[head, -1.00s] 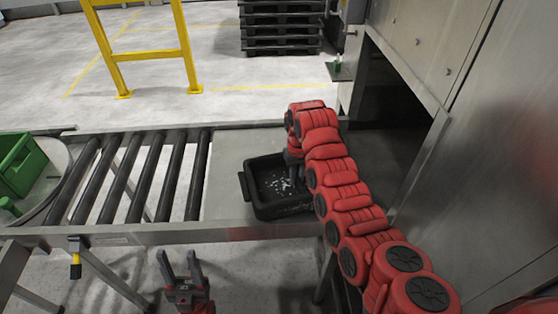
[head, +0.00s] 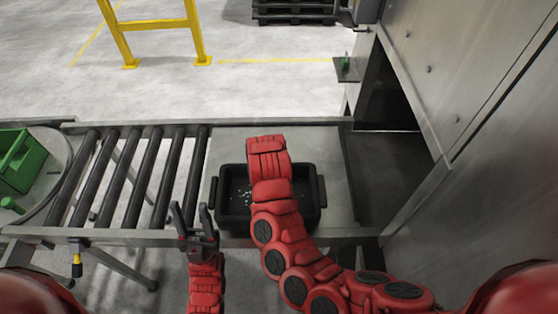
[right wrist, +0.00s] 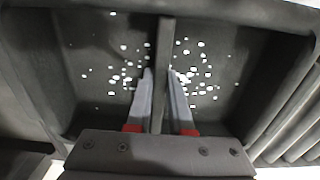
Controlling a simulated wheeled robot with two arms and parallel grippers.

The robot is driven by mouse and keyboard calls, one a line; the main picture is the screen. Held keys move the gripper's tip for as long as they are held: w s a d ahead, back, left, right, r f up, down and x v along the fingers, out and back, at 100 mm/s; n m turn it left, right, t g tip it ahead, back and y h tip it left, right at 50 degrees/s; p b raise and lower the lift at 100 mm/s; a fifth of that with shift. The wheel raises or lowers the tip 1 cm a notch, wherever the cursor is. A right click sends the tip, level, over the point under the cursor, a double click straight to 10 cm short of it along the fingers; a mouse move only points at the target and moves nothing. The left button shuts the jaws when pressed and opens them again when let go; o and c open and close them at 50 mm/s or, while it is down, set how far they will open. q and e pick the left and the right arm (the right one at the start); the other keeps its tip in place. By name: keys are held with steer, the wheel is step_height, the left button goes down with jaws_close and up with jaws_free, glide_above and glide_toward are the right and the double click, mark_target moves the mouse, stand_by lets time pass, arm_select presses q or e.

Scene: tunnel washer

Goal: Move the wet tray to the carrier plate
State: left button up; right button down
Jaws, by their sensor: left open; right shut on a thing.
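The wet tray (head: 232,219) is a black rectangular tray with end handles and white droplets inside. It appears a little above the grey steel plate (head: 335,170), overlapping the front rail in the head view. My right gripper (right wrist: 160,75) is shut on the tray's central bar (right wrist: 165,45) in the right wrist view. In the head view my right arm hides that grip and part of the tray. My left gripper (head: 190,214) is open and empty, left of the tray near the front rail. I cannot tell which surface is the carrier plate.
Black rollers (head: 120,180) lead left to a round metal surface (head: 62,140) with a green bin (head: 20,160). The steel washer housing (head: 465,80) and its dark opening (head: 385,165) are at the right. A yellow guard frame (head: 160,22) stands behind.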

steer(key=w+b, duration=0.3)
steer(key=w+d+f+b, duration=0.1)
steer(key=shift+w+f+b, duration=0.1)
steer(key=shift+w+b, duration=0.05)
steer(key=shift+b, duration=0.25)
steer(key=w+b, duration=0.4)
steer(key=w, duration=0.1)
steer(key=w+d+b, duration=0.1)
steer(key=w+b, duration=0.2)
steer(key=shift+w+d+f, duration=0.1)
steer(key=shift+w+f, duration=0.15)
steer(key=shift+f, duration=0.05)
steer(key=shift+w+d+r+b, duration=0.1)
steer(key=shift+w+b, duration=0.2)
steer(key=shift+w, duration=0.1)
steer(key=shift+w+b, duration=0.55)
steer(key=shift+b, duration=0.55)
step_height(320, 180, down, 3)
steer(key=shift+f, duration=0.2)
steer(key=shift+b, duration=0.3)
steer(key=c, duration=0.8)
jaws_free()
steer(key=shift+f, duration=0.1)
